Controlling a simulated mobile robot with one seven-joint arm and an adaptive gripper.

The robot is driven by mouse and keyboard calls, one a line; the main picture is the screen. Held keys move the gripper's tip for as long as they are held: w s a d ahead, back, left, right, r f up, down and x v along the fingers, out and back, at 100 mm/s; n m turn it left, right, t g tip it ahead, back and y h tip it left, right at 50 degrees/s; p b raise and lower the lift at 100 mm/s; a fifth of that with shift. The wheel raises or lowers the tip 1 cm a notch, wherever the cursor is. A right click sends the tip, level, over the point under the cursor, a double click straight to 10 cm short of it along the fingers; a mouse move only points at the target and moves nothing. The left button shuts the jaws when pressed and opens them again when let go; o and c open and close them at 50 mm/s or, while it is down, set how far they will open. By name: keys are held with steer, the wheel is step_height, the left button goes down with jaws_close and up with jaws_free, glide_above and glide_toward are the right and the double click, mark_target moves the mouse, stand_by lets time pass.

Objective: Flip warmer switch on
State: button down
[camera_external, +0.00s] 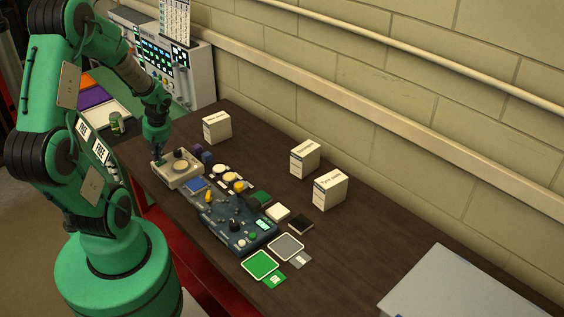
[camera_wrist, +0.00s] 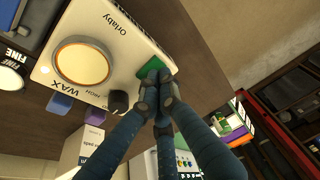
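The wax warmer (camera_external: 189,178) is a beige box on the brown table with a round amber-toned plate on top. In the wrist view the warmer (camera_wrist: 108,22) fills the upper left and carries the words WAX and Orlaby. A green switch (camera_wrist: 151,68) sits at its edge near a black knob (camera_wrist: 119,101). My gripper (camera_wrist: 155,96) has its dark fingers together, with no object visible between them. The fingertips are right beside the switch and partly cover it; I cannot tell if they touch. In the external view my gripper (camera_external: 158,157) is at the warmer's left end.
White boxes (camera_external: 216,127) stand along the wall side. Blue and purple blocks (camera_external: 207,157) lie close behind the warmer. The table's right part is mostly clear before a grey box (camera_external: 455,285).

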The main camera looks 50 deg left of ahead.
steer(key=shift+r, duration=0.15)
steer(key=shift+s+r+p, duration=0.1)
steer(key=shift+r+p, duration=0.2)
steer(key=shift+r, duration=0.2)
steer(key=s+p+v, duration=0.2)
steer(key=v, duration=1)
steer(key=shift+s+a+r, duration=0.3)
steer(key=w+d+r+m+t+b, duration=0.1)
steer(key=w+d+r+m+t, duration=0.3)
steer(key=d+r+m, duration=0.85)
steer(key=s+d+r+m+t+h+b, duration=0.1)
steer(key=d+r+m, duration=0.1)
steer(key=d, duration=0.7)
steer(key=s+d+r+m+t+h+b, duration=0.1)
steer(key=s+d+r+m+h, duration=0.1)
steer(key=d, duration=0.7)
steer(key=shift+s+d+r+m, duration=0.25)
steer(key=shift+r+m, duration=0.5)
steer(key=shift+r, duration=0.2)
